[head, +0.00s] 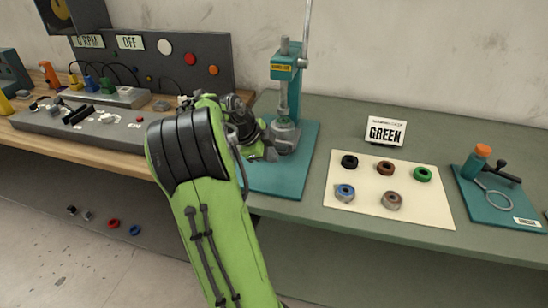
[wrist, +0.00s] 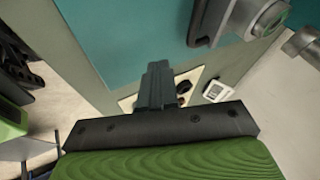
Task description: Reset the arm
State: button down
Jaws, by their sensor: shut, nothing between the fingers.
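My arm (head: 205,190) is green and black and reaches from the bottom of the head view up to the teal press (head: 285,60). My gripper (wrist: 157,85) is shut and empty in the wrist view, its dark fingers pressed together. In the head view the arm's end is beside the press's lower part, and the fingertips are hard to make out there. I cannot tell whether the gripper touches the press.
Right of the press, a cream mat (head: 380,211) bears several coloured rings, with a GREEN sign (head: 386,132) behind. A teal board (head: 500,205) with tools lies far right. A grey control panel (head: 205,55) stands at left. Some rings (head: 113,223) show lower down.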

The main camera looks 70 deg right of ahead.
jog(key=p+v, duration=0.2)
jog(key=v, duration=0.5)
jog(key=shift+d, duration=0.2)
